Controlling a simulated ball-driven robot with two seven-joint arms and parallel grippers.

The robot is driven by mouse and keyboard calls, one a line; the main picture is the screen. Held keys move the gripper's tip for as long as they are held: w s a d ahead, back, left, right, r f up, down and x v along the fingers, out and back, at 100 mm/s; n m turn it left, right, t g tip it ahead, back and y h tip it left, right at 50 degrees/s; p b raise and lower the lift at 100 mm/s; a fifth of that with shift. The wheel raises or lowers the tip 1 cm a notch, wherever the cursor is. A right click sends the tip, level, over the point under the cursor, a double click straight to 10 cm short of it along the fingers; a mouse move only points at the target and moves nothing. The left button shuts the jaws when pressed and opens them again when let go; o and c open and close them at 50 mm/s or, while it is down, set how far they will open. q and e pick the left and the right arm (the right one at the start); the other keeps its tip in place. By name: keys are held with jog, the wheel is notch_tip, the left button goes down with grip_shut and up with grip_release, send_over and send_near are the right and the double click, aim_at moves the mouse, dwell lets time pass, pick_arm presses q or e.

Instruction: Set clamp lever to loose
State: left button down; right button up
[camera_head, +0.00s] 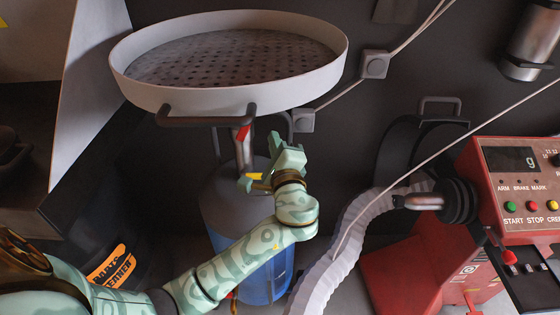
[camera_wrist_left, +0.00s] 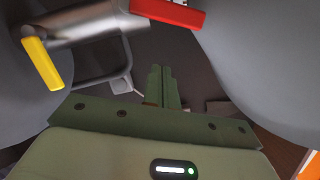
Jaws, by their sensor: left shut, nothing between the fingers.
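A round white perforated basin (camera_head: 229,95) stands on a metal post (camera_head: 243,152) above a blue-grey drum (camera_head: 222,202). A red lever tab (camera_head: 241,133) is on the post just under the basin, and a yellow lever tab (camera_head: 254,176) is lower, at the drum's top. The wrist view shows the red tab (camera_wrist_left: 168,12) at the top and the yellow tab (camera_wrist_left: 42,64) at upper left. I cannot tell which is the clamp lever. My left gripper (camera_head: 283,145) is right of the post, its fingers (camera_wrist_left: 162,85) shut, empty and apart from both tabs. My right gripper is not in view.
A red machine with a control panel (camera_head: 525,185) stands at the right, near a pale ribbed hose (camera_head: 340,240). A dark handle bar (camera_head: 207,121) sits at the basin's front. A grey panel (camera_head: 90,90) rises at the left. The basin and drum closely flank my gripper.

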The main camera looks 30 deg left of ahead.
pick_arm(q)
jog(key=a, duration=0.1)
jog(key=s+a+r, duration=0.1)
jog(key=a, duration=0.1)
jog(key=shift+s+a+r, duration=0.1)
jog(key=shift+s+r, duration=0.2)
jog(key=shift+s, duration=0.1)
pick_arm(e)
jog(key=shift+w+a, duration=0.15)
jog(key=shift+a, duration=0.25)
